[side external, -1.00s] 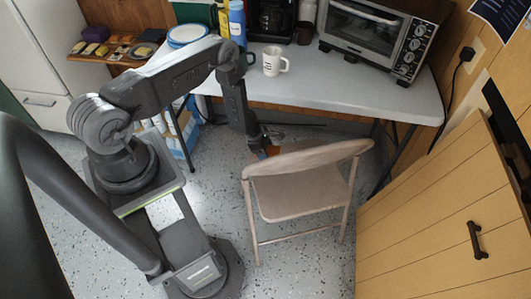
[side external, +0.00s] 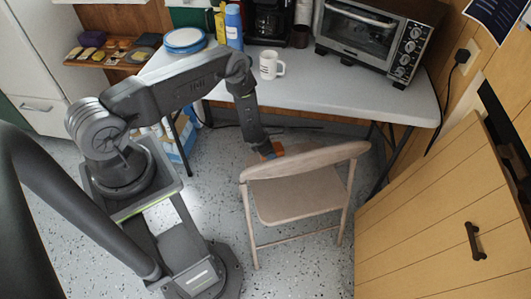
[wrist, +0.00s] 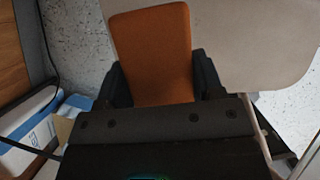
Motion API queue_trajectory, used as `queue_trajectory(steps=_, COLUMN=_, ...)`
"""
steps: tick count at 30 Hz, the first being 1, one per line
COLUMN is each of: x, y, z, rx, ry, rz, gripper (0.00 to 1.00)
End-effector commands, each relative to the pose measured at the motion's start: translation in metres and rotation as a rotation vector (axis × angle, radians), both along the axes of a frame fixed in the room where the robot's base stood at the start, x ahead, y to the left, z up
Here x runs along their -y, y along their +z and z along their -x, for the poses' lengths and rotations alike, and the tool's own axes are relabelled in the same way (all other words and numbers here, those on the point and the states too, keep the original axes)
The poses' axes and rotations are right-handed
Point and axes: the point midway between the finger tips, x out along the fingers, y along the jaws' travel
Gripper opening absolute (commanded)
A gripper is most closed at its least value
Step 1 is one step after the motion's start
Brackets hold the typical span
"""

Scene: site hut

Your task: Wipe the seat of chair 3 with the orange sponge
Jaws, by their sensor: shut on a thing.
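My gripper (side external: 272,152) is shut on the orange sponge (wrist: 152,50), which sticks out well past the fingers in the wrist view. A small part of the sponge (side external: 279,147) shows in the side view, just behind the chair's backrest. The beige folding chair (side external: 300,198) stands in front of the table; I see no number on it. Its flat seat (wrist: 265,40) fills the upper right of the wrist view, with the sponge overlapping its left edge. The sponge appears above seat level, but I cannot tell whether it touches. The backrest hides part of the seat in the side view.
A white table (side external: 330,100) behind the chair holds a mug (side external: 268,66), a toaster oven (side external: 368,40) and a coffee maker (side external: 268,20). A wooden cabinet (side external: 430,220) stands close on the right. Speckled floor (side external: 330,270) is open in front of the chair.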

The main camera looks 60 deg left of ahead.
Motion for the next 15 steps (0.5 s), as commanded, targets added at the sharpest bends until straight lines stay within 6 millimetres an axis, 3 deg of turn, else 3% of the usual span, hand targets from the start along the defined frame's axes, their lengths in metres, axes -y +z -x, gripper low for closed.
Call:
queue_trajectory(steps=6, x=0.0075, y=-0.0007, z=-0.0027, rx=-0.004, ry=0.206, rz=0.016, gripper=0.42)
queue_trajectory(steps=15, x=0.0108, y=-0.0046, z=-0.0015, rx=-0.007, ry=0.296, rz=0.027, gripper=0.42)
